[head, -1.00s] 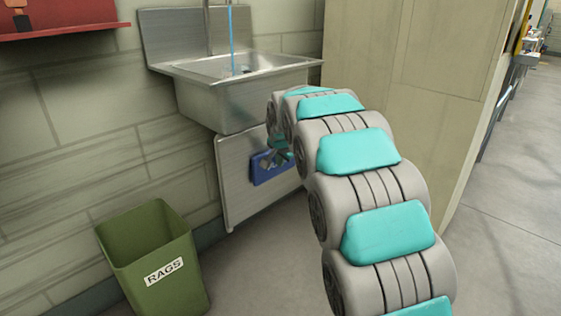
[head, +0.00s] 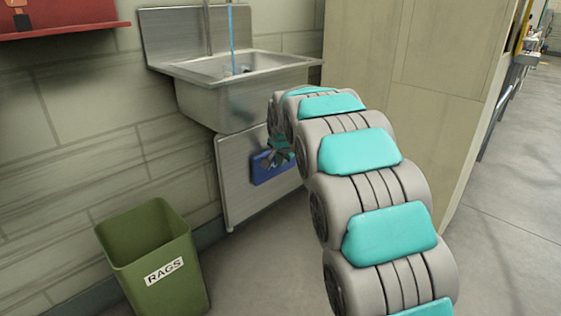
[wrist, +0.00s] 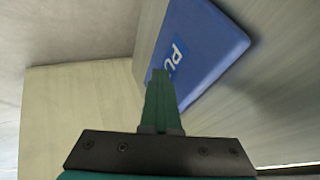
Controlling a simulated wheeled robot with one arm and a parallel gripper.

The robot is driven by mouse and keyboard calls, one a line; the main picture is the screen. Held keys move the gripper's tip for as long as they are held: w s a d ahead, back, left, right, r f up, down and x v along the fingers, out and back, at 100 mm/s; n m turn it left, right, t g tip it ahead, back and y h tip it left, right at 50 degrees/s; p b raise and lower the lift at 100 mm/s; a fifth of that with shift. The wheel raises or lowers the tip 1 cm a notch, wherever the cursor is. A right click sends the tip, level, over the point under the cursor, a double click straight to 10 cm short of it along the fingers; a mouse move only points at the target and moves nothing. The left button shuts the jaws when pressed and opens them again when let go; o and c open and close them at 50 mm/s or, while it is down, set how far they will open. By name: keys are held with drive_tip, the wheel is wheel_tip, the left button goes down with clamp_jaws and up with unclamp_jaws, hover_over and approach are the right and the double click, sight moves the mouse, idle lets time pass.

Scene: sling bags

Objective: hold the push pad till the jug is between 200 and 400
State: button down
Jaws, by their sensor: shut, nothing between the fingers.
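The blue push pad (head: 262,172) is on the steel panel below the sink. In the wrist view, the pad (wrist: 205,45) shows white lettering, partly hidden by my fingers. My gripper (head: 270,159) is shut and empty, its fingertips (wrist: 160,72) over the pad's face; I cannot tell whether they press on it. A blue stream of water (head: 231,40) runs from the spout into the steel sink (head: 225,105). Something small and dark shows in the basin at the stream's foot, but I cannot make out the jug or any level on it.
A green rags bin (head: 150,240) stands on the floor at left. A red shelf (head: 60,27) is on the wall at upper left. A tall beige cabinet (head: 400,90) stands right of the sink. Open floor (head: 510,220) lies at far right.

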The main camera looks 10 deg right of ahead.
drive_tip(key=s+d+r, duration=0.2)
drive_tip(key=s+r, duration=0.6)
drive_tip(key=s, duration=0.1)
drive_tip(key=shift+s, duration=0.1)
drive_tip(key=s+f+n+g+p, duration=0.1)
drive_tip(key=s+f+n+g, duration=0.1)
drive_tip(key=s, duration=1.4)
drive_tip(key=s+f+n+g+p, duration=0.2)
drive_tip(key=s+f+n+g, duration=0.1)
drive_tip(key=s, duration=1.3)
drive_tip(key=s+f+n+g+p, duration=0.2)
drive_tip(key=s+f+n+g, duration=0.1)
drive_tip(key=s, duration=1.3)
drive_tip(key=shift+s+f+n+g, duration=0.25)
drive_tip(key=shift+n+g, duration=0.35)
drive_tip(key=shift+n, duration=0.2)
drive_tip(key=shift+w+d, duration=0.1)
